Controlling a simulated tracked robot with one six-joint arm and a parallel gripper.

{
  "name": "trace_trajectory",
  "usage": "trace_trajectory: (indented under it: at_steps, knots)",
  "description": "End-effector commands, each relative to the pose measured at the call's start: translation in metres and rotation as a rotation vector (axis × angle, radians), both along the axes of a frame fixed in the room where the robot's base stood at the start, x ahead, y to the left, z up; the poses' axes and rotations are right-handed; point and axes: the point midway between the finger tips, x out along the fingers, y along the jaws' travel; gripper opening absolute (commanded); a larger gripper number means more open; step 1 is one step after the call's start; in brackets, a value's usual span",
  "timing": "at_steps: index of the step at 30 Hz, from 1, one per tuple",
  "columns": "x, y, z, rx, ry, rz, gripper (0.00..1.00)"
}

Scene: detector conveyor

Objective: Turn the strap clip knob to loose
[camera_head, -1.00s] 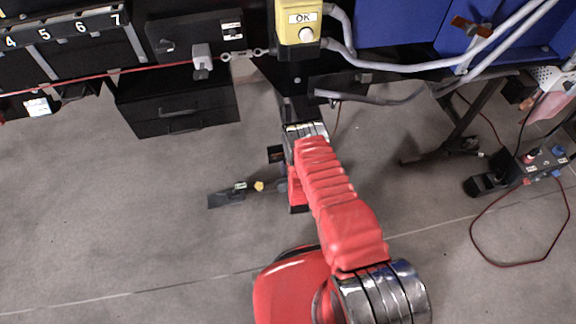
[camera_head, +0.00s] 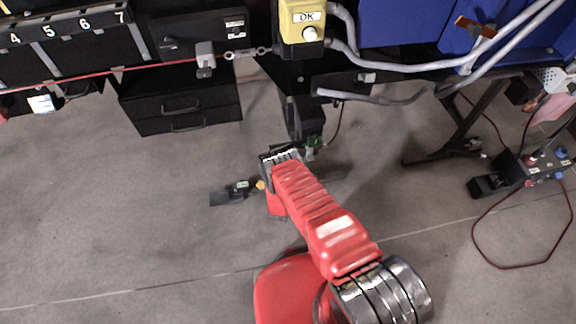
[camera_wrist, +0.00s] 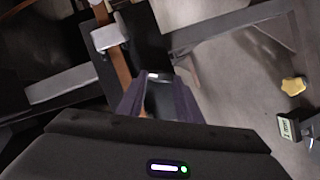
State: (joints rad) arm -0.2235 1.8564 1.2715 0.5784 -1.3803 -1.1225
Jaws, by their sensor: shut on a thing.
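My gripper shows in the wrist view (camera_wrist: 158,98), its dark jaws closed around a dark grey thing. Only a little of that thing shows, and I cannot tell for certain whether it is the strap clip knob. A brown-orange strap (camera_wrist: 122,72) with a pale grey clip (camera_wrist: 108,37) runs down behind the left jaw. In the head view my arm hides most of the jaws, below the yellow OK box. No loose marking can be read.
A yellow lobed knob (camera_wrist: 294,85) and a small label (camera_wrist: 288,128) lie right of the jaws, apart from them; the knob also shows in the head view (camera_head: 260,184). Black drawers (camera_head: 183,108) stand at left. A table leg (camera_head: 462,122) stands at right.

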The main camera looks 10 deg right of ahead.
Motion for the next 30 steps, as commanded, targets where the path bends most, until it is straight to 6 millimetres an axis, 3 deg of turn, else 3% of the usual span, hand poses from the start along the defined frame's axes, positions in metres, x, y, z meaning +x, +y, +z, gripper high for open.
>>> trace_trajectory:
  at_steps: [15, 30]
  knots:
    - [-0.0003, 0.0072, -0.0086, -0.41, 0.002, 0.014, 0.09]
    - [-0.0003, 0.0074, -0.0106, -0.504, 0.006, 0.016, 0.09]
